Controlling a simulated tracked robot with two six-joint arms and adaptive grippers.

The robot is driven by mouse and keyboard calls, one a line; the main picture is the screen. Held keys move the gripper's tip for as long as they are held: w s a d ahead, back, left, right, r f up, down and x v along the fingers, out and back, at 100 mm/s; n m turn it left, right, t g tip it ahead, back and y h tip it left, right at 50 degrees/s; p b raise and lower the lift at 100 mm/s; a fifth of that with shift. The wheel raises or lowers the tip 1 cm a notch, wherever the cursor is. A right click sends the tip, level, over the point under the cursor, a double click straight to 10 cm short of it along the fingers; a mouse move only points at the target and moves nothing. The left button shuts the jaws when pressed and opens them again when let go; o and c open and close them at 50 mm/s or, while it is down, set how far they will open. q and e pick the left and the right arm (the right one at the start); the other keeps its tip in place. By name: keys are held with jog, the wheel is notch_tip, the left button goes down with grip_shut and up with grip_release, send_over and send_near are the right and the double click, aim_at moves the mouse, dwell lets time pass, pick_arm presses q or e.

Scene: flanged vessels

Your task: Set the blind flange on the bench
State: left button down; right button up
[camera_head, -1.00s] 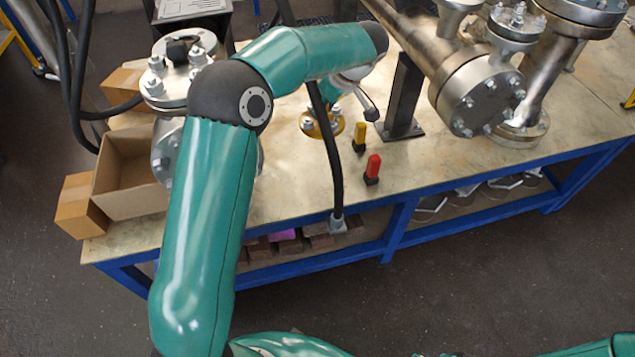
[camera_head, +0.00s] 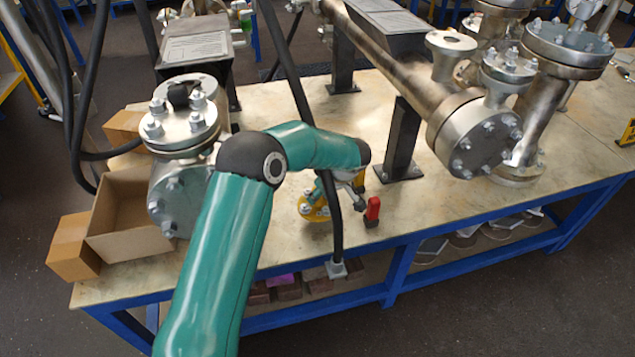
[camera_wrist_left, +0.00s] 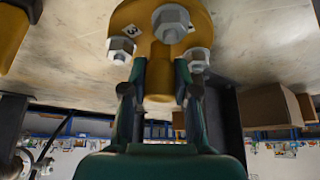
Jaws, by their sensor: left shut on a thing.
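The blind flange (camera_head: 314,208) is a yellow disc with grey bolts, low over the bench top (camera_head: 275,240) near its front edge. I cannot tell whether it touches the bench. My left gripper (camera_head: 342,188) is beside and above it, partly hidden by my arm. In the left wrist view, the two fingers (camera_wrist_left: 161,80) are shut on the stem of the blind flange (camera_wrist_left: 135,18), and several of its bolts show. My right gripper is not in view.
A red-handled tool (camera_head: 372,211) stands close right of the flange. A black post (camera_head: 402,145) and a large flanged pipe (camera_head: 475,135) are farther right. At left are a flanged vessel (camera_head: 178,185) and an open cardboard box (camera_head: 130,245).

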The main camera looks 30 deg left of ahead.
aim_at(320, 204)
pick_arm(q)
jog(key=shift+f, duration=2.15)
jog(key=c, duration=0.9)
grip_release()
jog(key=shift+f, duration=0.1)
jog(key=v, duration=1.2)
jog(key=shift+s, duration=0.1)
